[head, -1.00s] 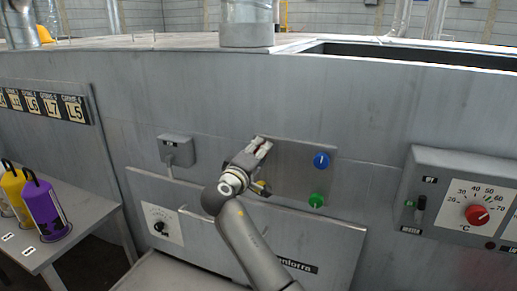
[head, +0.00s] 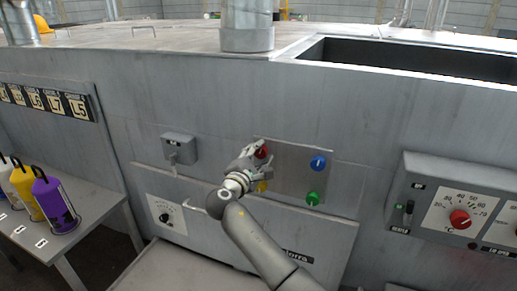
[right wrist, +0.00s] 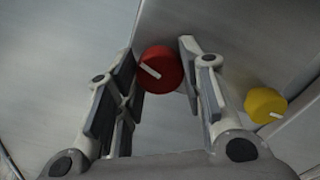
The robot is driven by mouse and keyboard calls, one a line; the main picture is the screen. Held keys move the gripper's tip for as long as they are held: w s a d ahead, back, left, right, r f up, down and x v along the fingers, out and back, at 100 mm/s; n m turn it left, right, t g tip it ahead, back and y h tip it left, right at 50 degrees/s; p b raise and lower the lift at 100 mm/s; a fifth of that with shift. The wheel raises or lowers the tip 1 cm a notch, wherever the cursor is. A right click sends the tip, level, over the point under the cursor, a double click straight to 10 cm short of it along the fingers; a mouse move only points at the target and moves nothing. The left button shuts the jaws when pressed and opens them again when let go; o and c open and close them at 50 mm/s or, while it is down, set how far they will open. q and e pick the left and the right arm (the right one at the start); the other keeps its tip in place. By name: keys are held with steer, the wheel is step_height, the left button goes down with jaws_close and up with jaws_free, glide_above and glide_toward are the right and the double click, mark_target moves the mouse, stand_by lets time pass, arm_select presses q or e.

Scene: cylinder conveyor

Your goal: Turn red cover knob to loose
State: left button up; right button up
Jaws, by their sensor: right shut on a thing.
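The red knob (head: 261,152) sits at the upper left of a grey square panel (head: 291,175) on the machine's front. My right gripper (head: 264,158) reaches it from below. In the right wrist view, the red knob (right wrist: 160,70) with its white pointer mark lies between the two fingertips of my right gripper (right wrist: 160,72). The gripper is shut on the knob's sides. The white mark slants, upper left to lower right. My left gripper is not in view.
The yellow knob (right wrist: 265,105) is close beside the right finger. A blue knob (head: 318,162) and a green knob (head: 313,198) are on the panel's right side. A control box with a red dial (head: 460,219) is at the right. Coloured cylinders stand on a side table (head: 75,232).

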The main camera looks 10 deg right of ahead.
steer(key=shift+r+n+p, duration=0.15)
steer(key=shift+n+p, duration=0.5)
steer(key=shift+n, duration=0.45)
steer(key=o, duration=1)
steer(key=shift+w+f, duration=0.1)
steer(key=shift+f, duration=0.1)
steer(key=shift+o, duration=0.2)
steer(key=v, duration=1.2)
